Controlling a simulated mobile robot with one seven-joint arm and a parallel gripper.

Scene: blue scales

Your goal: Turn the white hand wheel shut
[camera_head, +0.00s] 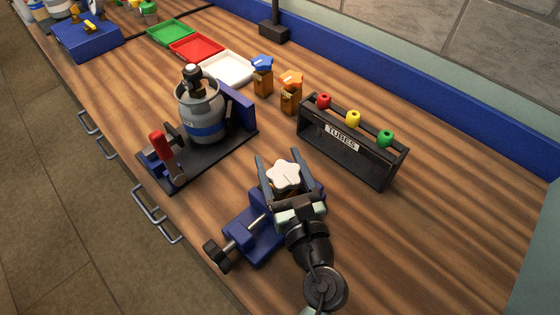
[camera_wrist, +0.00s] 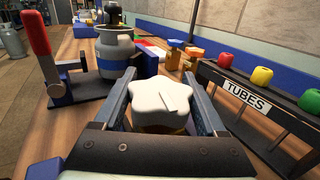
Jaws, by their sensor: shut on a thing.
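The white hand wheel (camera_head: 285,173) has a lobed, star-like shape and sits above a blue vise (camera_head: 254,228) on the wooden bench. In the wrist view the white wheel (camera_wrist: 161,100) fills the middle, with a pale slot-like mark on its top. My gripper (camera_head: 284,169) has one finger on each side of the wheel and is shut on it. In the wrist view the fingers of my gripper (camera_wrist: 161,103) flank the wheel left and right. The wheel's underside and stem are mostly hidden by the gripper.
A black rack marked TUBES (camera_head: 345,150) stands close on the right. A grey canister (camera_head: 201,112) in a clamp stand with a red handle (camera_head: 162,144) is at the left.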

